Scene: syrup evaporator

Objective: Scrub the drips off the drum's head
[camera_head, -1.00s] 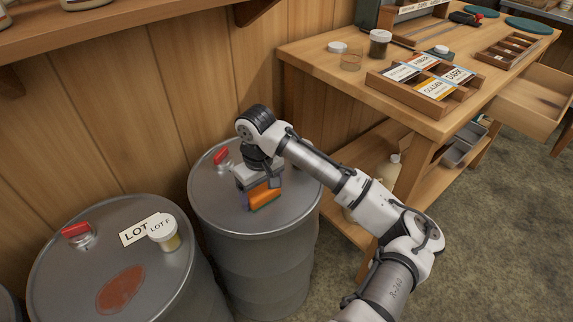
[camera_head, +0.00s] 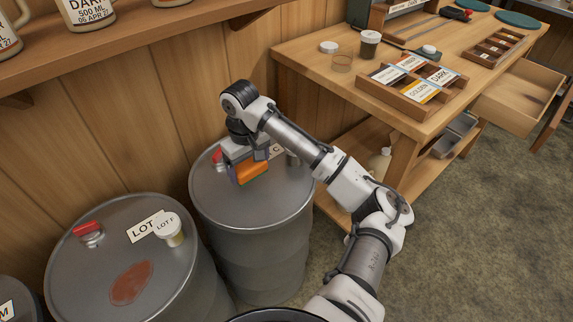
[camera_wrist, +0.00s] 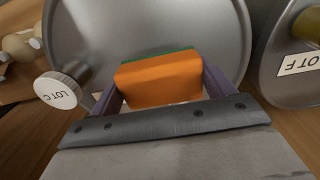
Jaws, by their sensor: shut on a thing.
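My gripper (camera_head: 252,170) is shut on an orange sponge (camera_head: 257,174) with a green underside. The sponge also shows between the fingers in the wrist view (camera_wrist: 158,80). It is over the head of the grey right-hand drum (camera_head: 280,200); I cannot tell whether it touches. The visible part of this head looks clean, and the sponge and arm hide some of it. The grey left-hand drum (camera_head: 90,265) has a reddish-brown patch (camera_head: 131,284) on its head, away from my gripper.
A LOT F jar (camera_head: 176,238) and a label card (camera_head: 143,228) sit on the left drum, near its red-handled fitting (camera_head: 88,231). A LOT C jar (camera_wrist: 62,90) shows in the wrist view. A wooden bench (camera_head: 320,80) stands right; a shelf (camera_head: 150,40) overhangs behind.

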